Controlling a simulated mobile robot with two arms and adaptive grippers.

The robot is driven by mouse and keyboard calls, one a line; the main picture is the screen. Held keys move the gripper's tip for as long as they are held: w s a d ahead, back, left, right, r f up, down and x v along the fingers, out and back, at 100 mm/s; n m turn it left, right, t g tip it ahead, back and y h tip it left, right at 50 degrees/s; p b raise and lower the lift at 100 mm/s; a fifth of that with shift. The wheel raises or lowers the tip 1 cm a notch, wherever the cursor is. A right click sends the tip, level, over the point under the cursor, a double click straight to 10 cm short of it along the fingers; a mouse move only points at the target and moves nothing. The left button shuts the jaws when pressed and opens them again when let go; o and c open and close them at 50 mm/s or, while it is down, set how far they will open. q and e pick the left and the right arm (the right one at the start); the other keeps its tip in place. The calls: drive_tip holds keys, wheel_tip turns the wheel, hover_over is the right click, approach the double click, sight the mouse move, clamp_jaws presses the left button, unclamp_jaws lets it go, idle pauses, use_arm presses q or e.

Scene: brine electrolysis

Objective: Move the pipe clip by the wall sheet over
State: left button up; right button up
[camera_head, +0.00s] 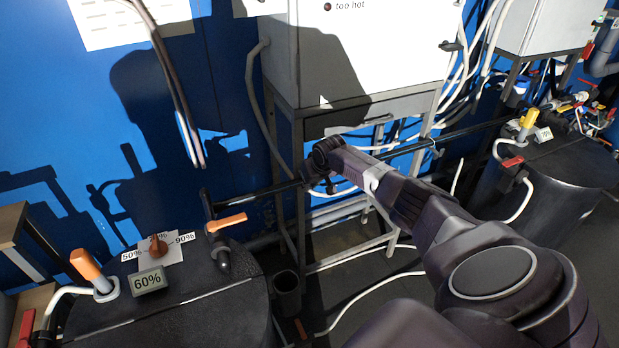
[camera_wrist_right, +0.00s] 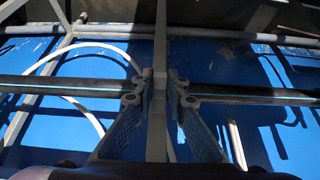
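A printed white wall sheet (camera_head: 130,22) hangs on the blue wall at the upper left of the head view. A dark pipe (camera_head: 258,195) runs along the wall under the grey cabinet; it crosses the right wrist view too (camera_wrist_right: 60,85). My right gripper (camera_head: 322,186) is at this pipe, beside the cabinet's front leg. In the right wrist view its fingertips (camera_wrist_right: 159,90) lie close on both sides of a grey upright bar crossing the pipe. I cannot make out a pipe clip there, nor whether the fingers grip anything. My left gripper is not in view.
A grey cabinet (camera_head: 360,50) on a metal stand is behind my right arm. A black tank (camera_head: 180,318) with an orange lever, a dial and a 60% sign stands at lower left. Another dark tank (camera_head: 565,180) stands at right. White hoses lie on the floor.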

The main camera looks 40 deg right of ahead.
drive_tip(key=o, duration=0.4)
drive_tip(key=v, duration=1.2)
drive_tip(key=shift+w, duration=0.1)
idle(0.4)
drive_tip(key=s+a+f+n+b, duration=0.1)
drive_tip(key=s+a+f, duration=0.1)
drive_tip(key=f, duration=0.8)
drive_tip(key=s+a+f+b, duration=0.1)
drive_tip(key=s+f, duration=0.1)
drive_tip(key=f, duration=0.8)
drive_tip(key=s+a+f+n+g, duration=0.1)
drive_tip(key=s+a+f, duration=0.2)
drive_tip(key=s+f, duration=0.45)
drive_tip(key=s+a+f+g, duration=0.1)
drive_tip(key=s+a+f, duration=0.3)
drive_tip(key=f, duration=0.7)
drive_tip(key=s+a+f+n+g+b, duration=0.1)
drive_tip(key=s+a+f, duration=0.5)
drive_tip(key=s, duration=0.6)
drive_tip(key=s+a+f+n+g+y, duration=0.1)
drive_tip(key=s+a+f, duration=0.5)
drive_tip(key=s, duration=0.6)
drive_tip(key=s+a+f+n+b, duration=0.1)
drive_tip(key=s+a+f, duration=0.5)
drive_tip(key=s, duration=0.6)
drive_tip(key=shift+a+n+g+y+b, duration=0.3)
drive_tip(key=shift+a+n+g+y, duration=0.15)
drive_tip(key=shift+a, duration=0.5)
